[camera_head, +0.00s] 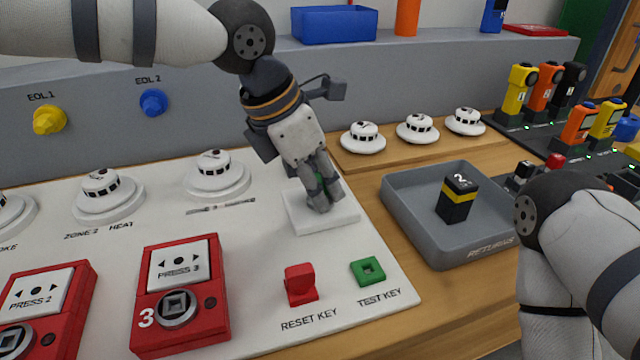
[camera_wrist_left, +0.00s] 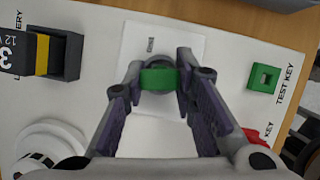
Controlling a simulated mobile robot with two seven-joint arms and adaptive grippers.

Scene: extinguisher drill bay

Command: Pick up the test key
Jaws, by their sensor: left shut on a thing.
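My left gripper (camera_head: 326,203) is shut on a green block-like key (camera_wrist_left: 158,78), which shows between its fingertips in the left wrist view. In the head view the fingers hide most of the key. The gripper points down over a white square plate (camera_head: 300,217) on the panel. A round grey part sits under the key on that plate; I cannot tell whether the key touches it. At the TEST KEY label stands a green square holder (camera_head: 368,271) with an open hole, also in the left wrist view (camera_wrist_left: 263,78). My right gripper is not in view.
A red key piece (camera_head: 300,284) stands at the RESET KEY label. A red call point (camera_head: 181,295) is left of it. A grey returns tray (camera_head: 400,208) with a black-and-yellow battery (camera_head: 458,199) lies right of the panel. White detectors (camera_head: 363,138) stand behind. My right arm is at right.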

